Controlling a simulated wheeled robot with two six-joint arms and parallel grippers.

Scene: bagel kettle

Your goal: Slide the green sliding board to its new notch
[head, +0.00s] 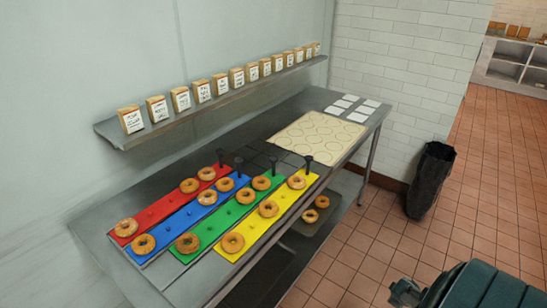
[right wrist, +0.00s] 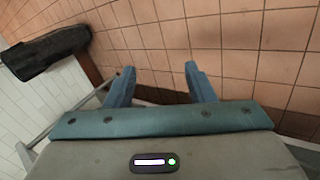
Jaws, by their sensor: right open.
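The green sliding board (head: 217,219) lies on the metal counter between the blue board (head: 172,227) and the yellow board (head: 251,227). Three bagels sit on it, two near its far end and one near its near end. A dark upright peg (head: 273,164) stands at its far end. I cannot make out the notches. My right gripper (right wrist: 156,78) is open and empty in the right wrist view, above the tiled floor. My teal right arm part shows at the head view's lower right, well away from the board. My left gripper is not in view.
A red board (head: 154,214) lies along the wall side. A shelf of paper bags (head: 165,125) hangs above the counter (head: 92,225). A dough sheet (head: 315,133) lies farther back. A black bin (head: 430,180) stands on the floor.

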